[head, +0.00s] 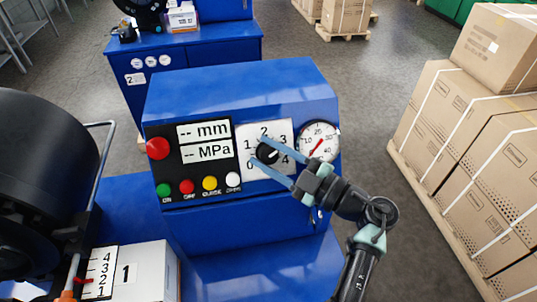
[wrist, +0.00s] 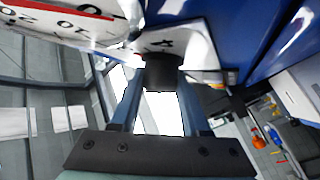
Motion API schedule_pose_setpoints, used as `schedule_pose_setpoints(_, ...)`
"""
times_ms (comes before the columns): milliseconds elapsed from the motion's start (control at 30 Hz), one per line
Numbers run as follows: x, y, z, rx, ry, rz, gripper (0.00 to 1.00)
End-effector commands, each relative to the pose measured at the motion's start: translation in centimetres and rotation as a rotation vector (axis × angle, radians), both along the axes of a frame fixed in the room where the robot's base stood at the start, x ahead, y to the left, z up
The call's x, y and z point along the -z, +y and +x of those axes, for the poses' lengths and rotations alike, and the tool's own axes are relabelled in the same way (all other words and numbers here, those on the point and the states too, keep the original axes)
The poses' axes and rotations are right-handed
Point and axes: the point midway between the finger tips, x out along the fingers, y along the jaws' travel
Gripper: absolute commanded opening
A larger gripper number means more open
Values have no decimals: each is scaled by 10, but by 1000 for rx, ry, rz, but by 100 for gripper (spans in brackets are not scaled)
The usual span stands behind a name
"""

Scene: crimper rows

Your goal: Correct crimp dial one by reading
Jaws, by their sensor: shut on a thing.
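The crimp dial is a white plate (head: 281,134) marked 0 to 4 on the front of the blue crimper (head: 240,90). Its black knob (head: 268,154) sits between the blue fingers of my gripper (head: 264,155), which is shut on it. The wrist view shows the dark knob (wrist: 162,73) held between both fingertips (wrist: 160,78). My fingers partly cover the knob and lower numbers, so I cannot read its setting. A scale card (head: 101,262) marked 1 to 4 stands beside a white box labelled 1 (head: 150,276). A red pointer (head: 83,281) lies near its 2.
Displays (head: 204,142) show dashes for mm and MPa. A round gauge (head: 318,143) with a red needle is right of the dial, close to my gripper. Coloured buttons (head: 209,184) lie below left. A black drum (head: 40,170) stands left; boxes (head: 470,150) stand right.

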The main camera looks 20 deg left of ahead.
Motion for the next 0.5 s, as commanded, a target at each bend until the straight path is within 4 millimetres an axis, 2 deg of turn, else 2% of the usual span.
schedule_pose_setpoints(367,0,1,0,-4,-3,-2,0)
schedule_pose_setpoints(400,0,1,0,-4,-3,-2,53)
schedule_pose_setpoints(500,0,1,0,-3,-3,-1,71)
